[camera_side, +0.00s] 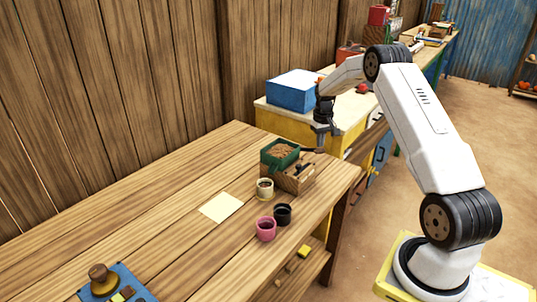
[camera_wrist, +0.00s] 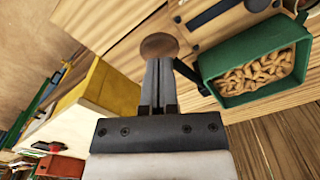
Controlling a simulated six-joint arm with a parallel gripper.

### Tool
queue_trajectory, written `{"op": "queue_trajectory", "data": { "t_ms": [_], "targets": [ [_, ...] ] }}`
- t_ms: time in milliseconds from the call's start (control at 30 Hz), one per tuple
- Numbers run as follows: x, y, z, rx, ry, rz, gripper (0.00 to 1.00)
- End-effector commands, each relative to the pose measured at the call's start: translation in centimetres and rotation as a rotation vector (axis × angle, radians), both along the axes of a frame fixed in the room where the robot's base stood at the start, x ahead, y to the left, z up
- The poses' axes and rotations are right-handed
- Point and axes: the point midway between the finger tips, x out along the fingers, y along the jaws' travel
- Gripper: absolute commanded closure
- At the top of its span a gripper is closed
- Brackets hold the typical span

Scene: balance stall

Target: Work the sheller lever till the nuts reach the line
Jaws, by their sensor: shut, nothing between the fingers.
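The sheller has a wooden body (camera_side: 297,181) and a green hopper (camera_side: 268,163) full of tan nuts (camera_side: 284,150). In the wrist view the hopper (camera_wrist: 222,98) is at right, with its nuts (camera_wrist: 258,74) showing. The sheller lever's round brown knob (camera_wrist: 158,45) lies just past the tips of my gripper (camera_wrist: 158,62), with a dark rod beside it. I cannot tell whether they touch. My gripper (camera_side: 320,147) is shut and empty, pointing down by the sheller's far right side. A cream cup (camera_side: 265,191) stands in front with brownish contents. I cannot make out a line.
A black cup (camera_side: 283,214) and a pink cup (camera_side: 265,229) stand nearer the bench edge. A pale paper (camera_side: 221,207) lies to the left. A blue board with a knob (camera_side: 100,279) is at the near left.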

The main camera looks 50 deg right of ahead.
Motion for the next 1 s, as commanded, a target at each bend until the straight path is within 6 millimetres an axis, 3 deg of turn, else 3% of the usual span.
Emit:
{"op": "queue_trajectory", "data": {
  "t_ms": [1000],
  "targets": [
    [-0.1,0.0,-2.4,0.0,0.0,0.0,1.0]
  ]
}}
